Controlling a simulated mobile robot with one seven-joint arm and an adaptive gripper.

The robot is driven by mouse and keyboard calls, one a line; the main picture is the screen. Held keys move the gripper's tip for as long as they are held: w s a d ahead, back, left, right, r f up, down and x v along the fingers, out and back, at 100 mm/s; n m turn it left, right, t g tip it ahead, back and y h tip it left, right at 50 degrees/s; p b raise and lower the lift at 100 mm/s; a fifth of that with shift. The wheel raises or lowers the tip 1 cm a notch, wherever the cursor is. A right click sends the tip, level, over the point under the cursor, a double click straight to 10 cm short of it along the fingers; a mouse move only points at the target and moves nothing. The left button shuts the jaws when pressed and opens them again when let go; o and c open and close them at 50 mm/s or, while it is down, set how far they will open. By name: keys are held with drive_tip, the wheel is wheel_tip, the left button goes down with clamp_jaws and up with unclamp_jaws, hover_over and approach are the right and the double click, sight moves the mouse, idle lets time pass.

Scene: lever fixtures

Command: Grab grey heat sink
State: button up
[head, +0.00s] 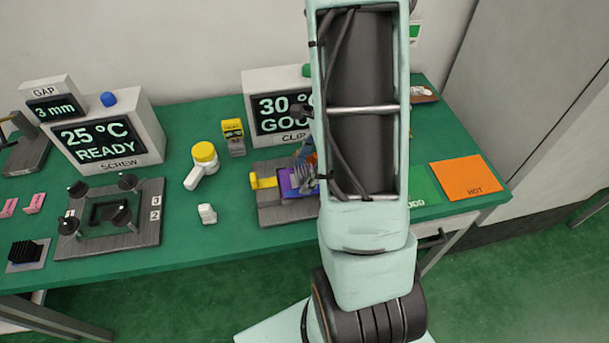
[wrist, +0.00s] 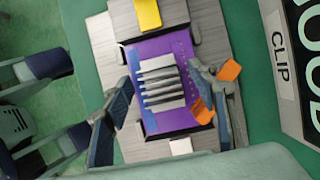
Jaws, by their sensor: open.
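The grey heat sink (wrist: 161,84), a finned block, sits on a purple board (wrist: 186,50) in a grey fixture (wrist: 103,38) in the wrist view. In the head view the heat sink (head: 303,178) and the purple board (head: 286,184) show beside my arm, partly hidden by it. My gripper (wrist: 160,80) is open, with one finger on each side of the heat sink and a gap visible on both sides. Whether the fingertips reach down to its height is unclear. Orange pieces (wrist: 203,111) show by the right finger.
A yellow lever (head: 263,182) stands at the fixture's left. The CLIP display (head: 275,88) is behind it. A black finned block (head: 26,252) lies far left. An orange HOT mat (head: 467,177) lies right.

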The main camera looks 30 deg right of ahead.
drive_tip(key=shift+c, duration=0.4)
drive_tip(key=c, duration=1.2)
drive_tip(key=shift+r, duration=0.15)
